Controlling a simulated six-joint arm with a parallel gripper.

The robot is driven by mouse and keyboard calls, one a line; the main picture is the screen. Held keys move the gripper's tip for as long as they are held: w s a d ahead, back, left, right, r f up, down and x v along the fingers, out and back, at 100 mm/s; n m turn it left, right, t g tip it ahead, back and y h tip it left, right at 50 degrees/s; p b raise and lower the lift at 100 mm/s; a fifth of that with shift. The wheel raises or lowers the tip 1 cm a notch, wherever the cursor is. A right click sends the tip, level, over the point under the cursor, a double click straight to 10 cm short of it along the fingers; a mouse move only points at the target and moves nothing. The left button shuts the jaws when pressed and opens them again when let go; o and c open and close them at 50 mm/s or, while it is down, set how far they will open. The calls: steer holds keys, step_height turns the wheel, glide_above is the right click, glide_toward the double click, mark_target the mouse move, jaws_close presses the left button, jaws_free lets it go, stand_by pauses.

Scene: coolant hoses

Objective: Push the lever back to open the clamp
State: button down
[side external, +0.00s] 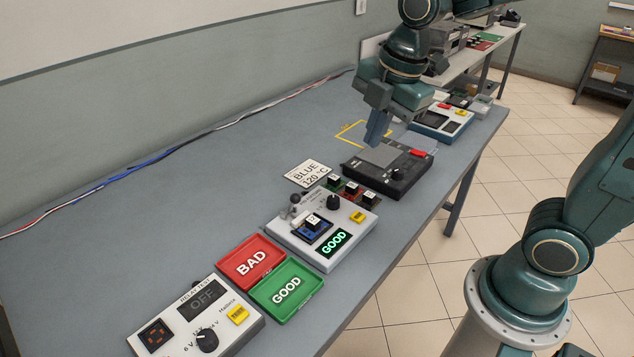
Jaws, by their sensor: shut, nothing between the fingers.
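The middle tester (281,230) is a light grey box with a green lit display reading GOOD. A small grey lever with a round knob (296,199) stands at its back left edge, beside what looks like the clamp. A blue board (313,231) with a white-topped block lies on the tester in front of the lever. The lever's exact angle and whether the clamp grips the board are too small to tell. My gripper (375,143) is shut and empty, pointing down over the left part of a black device (400,189), well behind and right of the lever.
A red BAD tray (233,268) and a green GOOD tray (270,299) lie left of the tester. A relay test box (165,318) reads OFF.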

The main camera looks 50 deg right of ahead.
mark_target(292, 203)
steer(key=w+a+f+n+g, duration=0.3)
steer(key=w+f+n, duration=0.8)
steer(key=n, duration=0.6)
steer(key=shift+f, duration=0.4)
steer(key=shift+d+f, duration=0.1)
steer(key=shift+f, duration=0.05)
steer(key=f, duration=0.9)
steer(key=shift+s+a, duration=0.25)
steer(key=shift+w+d+f, duration=0.1)
steer(key=shift+w+d, duration=0.05)
steer(key=shift+w, duration=0.9)
steer(key=shift+w+d+r, duration=0.1)
steer(key=shift+w+r, duration=0.05)
steer(key=shift+w, duration=0.3)
steer(key=shift+w+d+r, duration=0.1)
steer(key=shift+w+r, duration=0.05)
steer(key=shift+w, duration=0.25)
steer(key=shift+w+r+g, duration=0.15)
steer(key=shift+w+g, duration=0.15)
steer(key=shift+g, duration=0.5)
steer(key=shift+w+r+g, duration=0.15)
steer(key=shift+w+g, duration=0.1)
steer(key=shift+g, duration=0.55)
